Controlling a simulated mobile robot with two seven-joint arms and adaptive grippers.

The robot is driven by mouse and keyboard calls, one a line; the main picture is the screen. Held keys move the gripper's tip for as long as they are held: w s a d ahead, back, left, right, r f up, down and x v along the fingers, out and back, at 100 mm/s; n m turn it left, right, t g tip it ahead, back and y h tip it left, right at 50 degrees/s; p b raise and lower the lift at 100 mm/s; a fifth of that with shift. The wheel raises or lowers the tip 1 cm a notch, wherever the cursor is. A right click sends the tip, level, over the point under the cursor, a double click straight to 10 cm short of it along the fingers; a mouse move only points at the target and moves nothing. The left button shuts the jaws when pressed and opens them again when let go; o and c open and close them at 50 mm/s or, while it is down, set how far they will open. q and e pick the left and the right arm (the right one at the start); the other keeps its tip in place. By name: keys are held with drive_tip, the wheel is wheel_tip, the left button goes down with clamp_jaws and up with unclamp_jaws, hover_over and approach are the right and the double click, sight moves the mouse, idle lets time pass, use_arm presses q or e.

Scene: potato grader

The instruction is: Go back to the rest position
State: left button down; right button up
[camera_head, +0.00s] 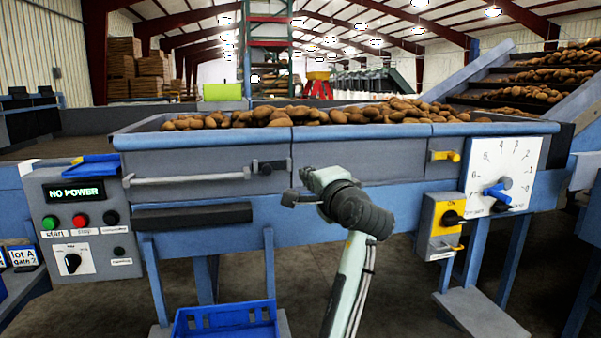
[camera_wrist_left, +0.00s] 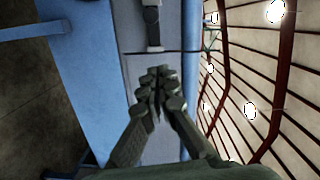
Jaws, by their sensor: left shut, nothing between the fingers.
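My left gripper (camera_head: 322,181) is in front of the grey and blue front of the potato grader (camera_head: 385,158), right of the black latch (camera_head: 268,166). My right gripper is in neither view.
Potatoes (camera_head: 300,115) lie along the grader's top. A control box (camera_head: 85,225) reading NO POWER is at left. A dial (camera_head: 503,180) and a yellow switch box (camera_head: 443,225) are at right. A blue crate (camera_head: 225,317) stands low in front. Floor shows beneath the grader.

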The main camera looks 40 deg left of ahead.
use_arm(q)
drive_tip(key=shift+v, duration=0.9)
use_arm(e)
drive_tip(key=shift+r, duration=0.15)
use_arm(q)
drive_tip(key=s+d+f+h, duration=0.1)
drive_tip(key=s+f+h, duration=0.1)
drive_tip(key=f, duration=0.9)
drive_tip(key=s+d+f+g+h, duration=0.1)
drive_tip(key=d+f+h, duration=0.15)
drive_tip(key=f, duration=0.75)
drive_tip(key=s+d+f+h, duration=0.1)
drive_tip(key=s+f+h, duration=0.15)
drive_tip(key=f, duration=0.85)
drive_tip(key=s+d+f+n+g+h, duration=0.1)
drive_tip(key=s+d+f+g+h, duration=0.2)
drive_tip(key=s+f, duration=0.7)
drive_tip(key=s+d+f+n+g+h, duration=0.2)
drive_tip(key=s+d+f+g+h, duration=0.1)
drive_tip(key=s+f, duration=0.8)
drive_tip(key=shift+s+d+f+n+p, duration=0.25)
drive_tip(key=shift+s+d+n+p, duration=0.1)
drive_tip(key=shift+s, duration=0.6)
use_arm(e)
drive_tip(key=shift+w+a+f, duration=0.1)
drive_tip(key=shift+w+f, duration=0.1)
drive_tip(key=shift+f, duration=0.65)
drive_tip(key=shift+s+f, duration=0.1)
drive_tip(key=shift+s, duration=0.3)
